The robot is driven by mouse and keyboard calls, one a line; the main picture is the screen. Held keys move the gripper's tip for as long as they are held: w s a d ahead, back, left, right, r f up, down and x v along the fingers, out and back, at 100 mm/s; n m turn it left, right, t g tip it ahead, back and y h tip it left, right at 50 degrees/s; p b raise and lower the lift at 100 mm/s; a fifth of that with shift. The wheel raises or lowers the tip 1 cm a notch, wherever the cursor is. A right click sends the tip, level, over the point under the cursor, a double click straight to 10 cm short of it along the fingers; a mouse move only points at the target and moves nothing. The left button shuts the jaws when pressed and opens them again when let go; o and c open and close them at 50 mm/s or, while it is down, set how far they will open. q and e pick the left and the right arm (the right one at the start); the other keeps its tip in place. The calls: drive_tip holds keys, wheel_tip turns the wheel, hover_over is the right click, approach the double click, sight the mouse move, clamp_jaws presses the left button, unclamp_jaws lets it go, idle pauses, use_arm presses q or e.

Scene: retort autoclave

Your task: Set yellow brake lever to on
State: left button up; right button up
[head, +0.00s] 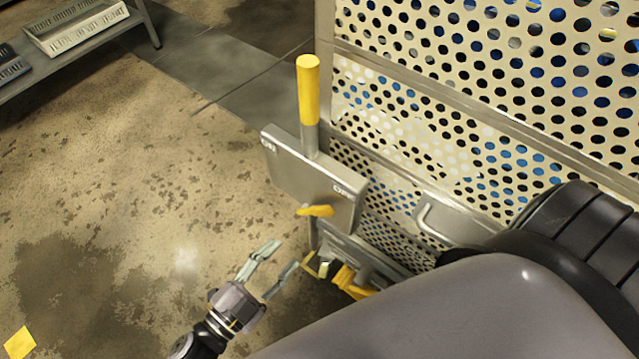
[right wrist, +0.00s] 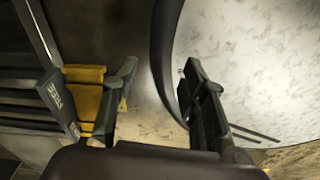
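The brake lever has a yellow grip (head: 308,90) on a grey metal shaft. It stands upright behind a grey plate (head: 305,180) beside a perforated cage. The plate has one label at its left end, seemingly ON, and another at its right end, seemingly OFF; both are small. My left gripper (head: 272,268) is open and empty, below and left of the plate, apart from the lever. My right gripper (right wrist: 161,72) is open in the right wrist view, with nothing between its fingers. It is not visible in the head view, and the lever grip is not seen in the wrist view.
The perforated cage wall (head: 440,110) fills the upper right. A small yellow piece (head: 316,211) and yellow parts (head: 352,284) sit below the plate. A metal rack (head: 75,45) with a tray stands at upper left.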

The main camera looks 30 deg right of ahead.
sight(319, 214)
use_arm(q)
drive_tip(key=b+x, duration=0.2)
drive_tip(key=x, duration=1)
drive_tip(key=shift+w+d, duration=0.3)
drive_tip(key=shift+d, duration=0.5)
use_arm(e)
drive_tip(key=f, duration=0.1)
drive_tip(key=s+d+f, duration=0.1)
drive_tip(key=shift+s+d+f, duration=0.2)
drive_tip(key=shift+d+f, duration=0.05)
drive_tip(key=shift+f, duration=0.05)
drive_tip(key=shift+w+a, duration=0.1)
use_arm(q)
drive_tip(key=c, duration=0.6)
clamp_jaws()
use_arm(e)
drive_tip(key=shift+a, duration=0.25)
drive_tip(key=shift+d, duration=0.2)
